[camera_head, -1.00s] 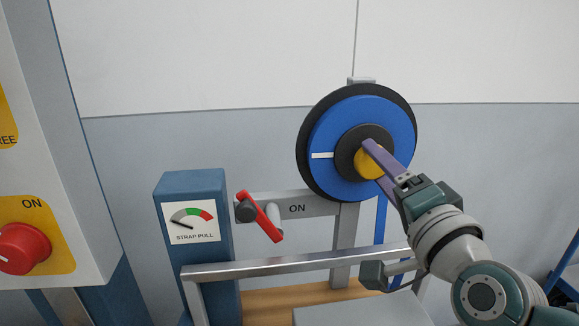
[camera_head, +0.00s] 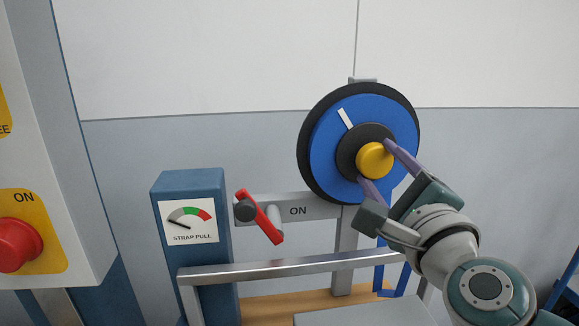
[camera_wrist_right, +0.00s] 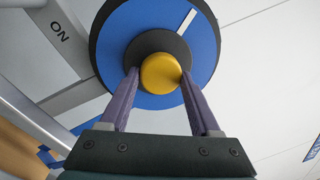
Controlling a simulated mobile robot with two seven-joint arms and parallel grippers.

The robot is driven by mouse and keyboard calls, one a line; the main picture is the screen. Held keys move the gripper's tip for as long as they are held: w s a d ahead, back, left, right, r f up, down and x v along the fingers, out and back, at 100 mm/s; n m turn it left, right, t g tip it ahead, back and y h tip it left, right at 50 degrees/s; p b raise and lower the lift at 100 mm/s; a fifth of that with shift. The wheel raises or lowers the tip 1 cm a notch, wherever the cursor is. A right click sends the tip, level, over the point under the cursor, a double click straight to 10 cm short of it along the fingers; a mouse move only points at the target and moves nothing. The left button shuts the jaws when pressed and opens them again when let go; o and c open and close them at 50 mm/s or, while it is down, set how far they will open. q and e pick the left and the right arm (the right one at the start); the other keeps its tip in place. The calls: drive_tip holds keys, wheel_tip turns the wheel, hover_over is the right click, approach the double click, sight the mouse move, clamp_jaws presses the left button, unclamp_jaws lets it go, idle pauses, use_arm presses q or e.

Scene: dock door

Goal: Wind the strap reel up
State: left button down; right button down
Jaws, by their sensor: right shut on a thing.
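The strap reel (camera_head: 326,150) is a blue disc with a black rim, a black hub and a white mark now at its upper left. A round yellow knob (camera_head: 375,160) sits at its centre. My right gripper (camera_head: 376,162) is shut on the knob, one finger on each side. The right wrist view also shows the knob (camera_wrist_right: 161,73) between the purple fingers and the blue disc (camera_wrist_right: 205,48) behind. A blue strap (camera_head: 379,275) hangs below the reel, partly hidden by my arm. My left gripper is out of view.
A blue post carries a strap pull gauge (camera_head: 188,221), needle low at the left. A red lever (camera_head: 259,216) sits by the "ON" label. A metal rail (camera_head: 285,267) crosses in front. A red button (camera_head: 18,246) is on the panel at left.

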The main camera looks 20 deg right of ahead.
drive_tip(key=m, duration=0.4)
drive_tip(key=shift+r, duration=0.1)
drive_tip(key=shift+a+m+g+h, duration=0.1)
drive_tip(key=shift+m+g+h, duration=0.2)
drive_tip(key=shift+m, duration=1.6)
drive_tip(key=shift+c, duration=0.6)
unclamp_jaws()
drive_tip(key=b+v, duration=0.2)
drive_tip(key=v, duration=0.8)
